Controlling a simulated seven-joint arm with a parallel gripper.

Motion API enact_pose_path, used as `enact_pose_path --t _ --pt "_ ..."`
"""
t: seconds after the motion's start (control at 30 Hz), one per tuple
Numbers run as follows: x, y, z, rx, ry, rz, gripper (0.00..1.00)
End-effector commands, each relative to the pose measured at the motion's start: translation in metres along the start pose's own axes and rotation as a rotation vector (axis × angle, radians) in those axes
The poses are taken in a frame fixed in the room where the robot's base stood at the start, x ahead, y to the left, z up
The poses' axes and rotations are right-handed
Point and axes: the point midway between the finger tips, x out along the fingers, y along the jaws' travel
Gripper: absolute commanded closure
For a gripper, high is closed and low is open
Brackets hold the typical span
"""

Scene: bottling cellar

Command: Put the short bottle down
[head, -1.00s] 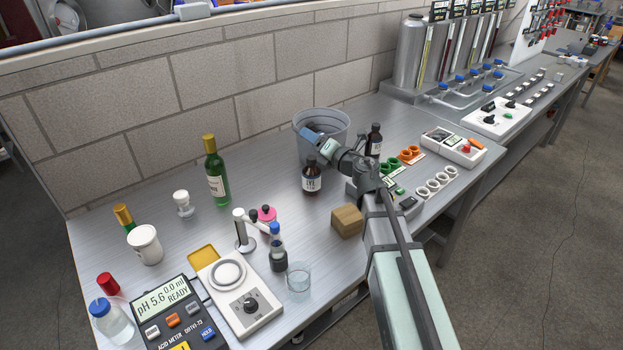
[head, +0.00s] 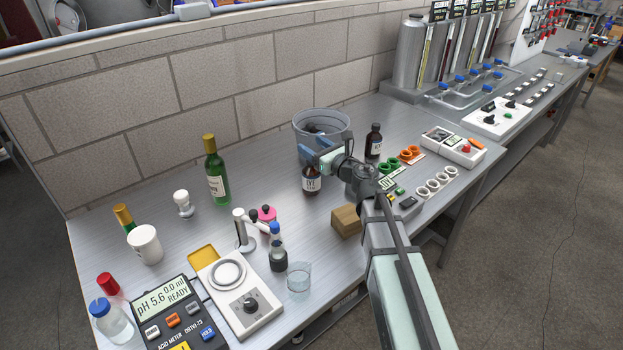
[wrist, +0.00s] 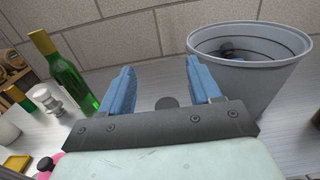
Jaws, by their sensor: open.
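The short bottle (head: 311,184), brown with a pale label and a dark cap, stands upright on the bench in the head view. My gripper (head: 316,155) is at its top and hides its cap there. In the wrist view my gripper (wrist: 158,70) is open, its two blue fingers apart. A dark round cap (wrist: 167,103) shows between the fingers, close to the palm, with a gap on both sides. The rest of that bottle is hidden below my gripper in this view.
A grey bin (head: 338,122) stands just behind the short bottle. A taller brown bottle (head: 373,142) is to the right, and a wooden block (head: 346,220) is in front. A green bottle (head: 217,172) stands to the left, with bare bench between.

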Motion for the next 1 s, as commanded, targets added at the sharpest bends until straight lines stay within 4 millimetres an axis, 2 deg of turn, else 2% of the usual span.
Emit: enact_pose_path --t 0.17,0.47,0.5,0.63,1.0 --pt "0.0 0.0 -0.013 0.003 0.001 0.0 0.37" --pt "0.002 0.0 -0.051 0.003 0.001 0.0 0.37" --pt "0.012 -0.001 -0.049 0.002 -0.001 0.001 0.37" --pt "0.025 0.0 -0.048 0.002 -0.001 0.001 0.37" --pt "0.03 0.0 -0.047 0.002 0.0 0.0 0.37"
